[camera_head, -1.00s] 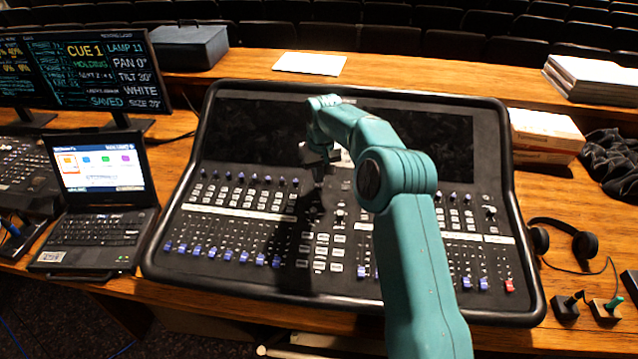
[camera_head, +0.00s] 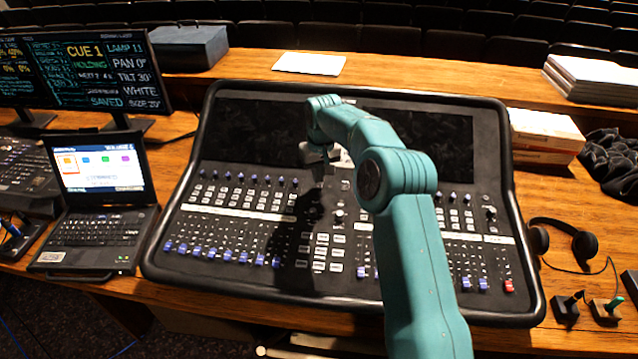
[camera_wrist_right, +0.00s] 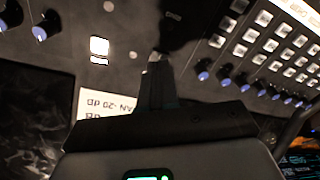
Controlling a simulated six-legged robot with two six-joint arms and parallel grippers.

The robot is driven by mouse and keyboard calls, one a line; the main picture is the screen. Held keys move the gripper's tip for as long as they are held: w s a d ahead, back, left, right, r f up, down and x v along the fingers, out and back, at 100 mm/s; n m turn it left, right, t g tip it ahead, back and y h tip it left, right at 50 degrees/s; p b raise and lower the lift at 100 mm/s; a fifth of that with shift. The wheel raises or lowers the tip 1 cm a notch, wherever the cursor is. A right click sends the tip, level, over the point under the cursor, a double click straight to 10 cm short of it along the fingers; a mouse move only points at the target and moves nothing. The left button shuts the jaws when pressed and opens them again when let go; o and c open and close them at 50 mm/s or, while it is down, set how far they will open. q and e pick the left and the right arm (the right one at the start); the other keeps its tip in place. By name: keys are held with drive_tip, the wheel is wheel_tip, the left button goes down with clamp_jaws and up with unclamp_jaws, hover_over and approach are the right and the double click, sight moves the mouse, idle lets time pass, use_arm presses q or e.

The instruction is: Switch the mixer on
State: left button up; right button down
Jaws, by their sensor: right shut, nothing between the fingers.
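The mixer (camera_head: 212,146) is a wide black console with a raised dark screen panel at its back and rows of knobs, buttons and blue faders. My right gripper (camera_head: 319,177) is over its middle section, below the dark panel. It is shut and empty. In the right wrist view its fingertips (camera_wrist_right: 154,57) point at the black panel; I cannot tell whether they touch it. A lit white square (camera_wrist_right: 99,46) is just left of the tips, and a lit label ending in "-20 dB" (camera_wrist_right: 105,103) is partly hidden behind the gripper. My left gripper is not in view.
A laptop (camera_head: 98,200) and monitors (camera_head: 95,72) stand left of the mixer. Headphones (camera_head: 563,243), a box (camera_head: 545,130) and small joysticks (camera_head: 606,308) lie to the right. A paper (camera_head: 310,63) lies behind it. My right arm covers part of the console.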

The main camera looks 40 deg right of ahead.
sight(318, 187)
drive_tip(key=shift+w+f, duration=0.1)
drive_tip(key=shift+f, duration=0.2)
drive_tip(key=shift+f, duration=0.1)
drive_tip(key=shift+f+b, duration=0.6)
drive_tip(key=shift+r, duration=0.1)
idle(0.3)
wheel_tip(318, 187, up, 7)
drive_tip(key=p, duration=0.6)
idle(0.3)
